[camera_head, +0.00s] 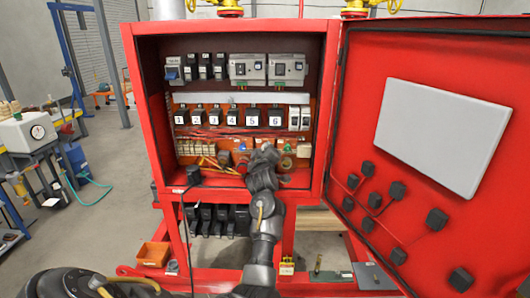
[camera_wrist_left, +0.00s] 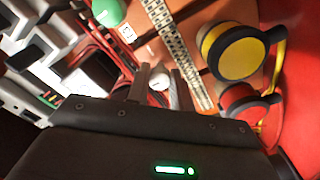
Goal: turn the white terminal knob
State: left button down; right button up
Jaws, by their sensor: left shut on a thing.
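The white terminal knob (camera_wrist_left: 160,79) shows in the left wrist view as a small pale round end between my left gripper's fingers (camera_wrist_left: 159,84). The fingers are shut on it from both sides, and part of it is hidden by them. In the head view my left gripper (camera_head: 263,160) reaches into the lower part of the open red cabinet (camera_head: 228,188), at the terminal row. There the gripper covers the knob. My right gripper is in neither view.
A green knob (camera_wrist_left: 108,12) and a terminal strip (camera_wrist_left: 178,45) sit close to the fingers. Black-collared yellow (camera_wrist_left: 228,50) and red (camera_wrist_left: 243,104) fittings lie to the right. Numbered black breakers (camera_head: 232,117) are above. The red door (camera_head: 365,120) stands open on the right.

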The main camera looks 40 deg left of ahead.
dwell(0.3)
pick_arm(q)
jog(key=c, duration=1.2)
grip_release()
jog(key=shift+c, duration=0.2)
jog(key=shift+s+d+f, duration=0.1)
jog(key=shift+s+d, duration=0.1)
jog(key=b+v, duration=0.3)
jog(key=v, duration=0.7)
jog(key=shift+s, duration=0.1)
